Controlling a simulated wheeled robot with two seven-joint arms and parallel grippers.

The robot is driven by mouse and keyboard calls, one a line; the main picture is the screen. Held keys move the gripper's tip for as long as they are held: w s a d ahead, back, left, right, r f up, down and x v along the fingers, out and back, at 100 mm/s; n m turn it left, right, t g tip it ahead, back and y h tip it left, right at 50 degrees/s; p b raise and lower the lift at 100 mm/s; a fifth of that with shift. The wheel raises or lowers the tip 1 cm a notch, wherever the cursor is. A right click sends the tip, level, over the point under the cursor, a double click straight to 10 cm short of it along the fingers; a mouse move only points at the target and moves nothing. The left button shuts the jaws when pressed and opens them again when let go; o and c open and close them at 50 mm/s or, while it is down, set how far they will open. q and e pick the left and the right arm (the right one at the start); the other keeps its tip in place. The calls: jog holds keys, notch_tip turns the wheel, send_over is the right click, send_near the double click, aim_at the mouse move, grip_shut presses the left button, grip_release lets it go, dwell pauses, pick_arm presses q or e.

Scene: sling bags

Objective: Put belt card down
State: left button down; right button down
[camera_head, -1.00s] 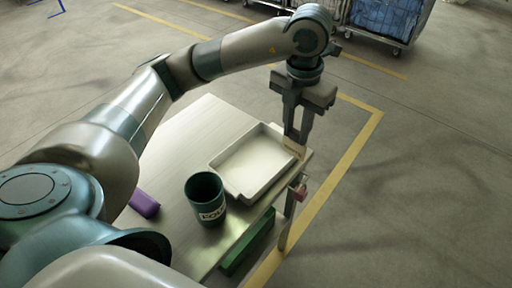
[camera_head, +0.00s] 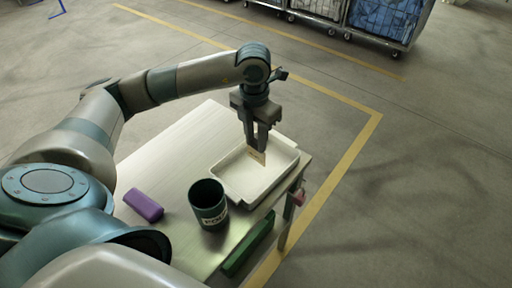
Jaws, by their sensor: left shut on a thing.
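My left gripper (camera_head: 256,147) is shut on a small tan card with dark marks, the belt card (camera_head: 258,157). It holds the card tilted, over the white tray (camera_head: 285,172). The card's lower end is over the tray's floor; I cannot tell whether it touches. The tray lies on a pale table (camera_head: 175,170) near its right edge. My right gripper is not in view.
A dark green cup (camera_head: 208,205) with a white label stands beside the tray. A purple block (camera_head: 144,204) lies to the cup's left. A green object (camera_head: 249,243) is at the table's front edge. Wheeled cages (camera_head: 378,25) stand far back.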

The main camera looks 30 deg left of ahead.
aim_at(256, 149)
pick_arm(q)
jog(key=shift+f, duration=0.15)
jog(key=shift+f+p, duration=0.4)
jog(key=shift+p, duration=0.05)
notch_tip(256, 149, down, 3)
jog(key=shift+r+p, duration=0.2)
jog(key=shift+p, duration=0.35)
jog(key=shift+f, duration=0.15)
jog(key=shift+f+b, duration=0.15)
jog(key=shift+b, duration=0.15)
jog(key=c, duration=1.4)
grip_release()
jog(key=shift+c, duration=0.2)
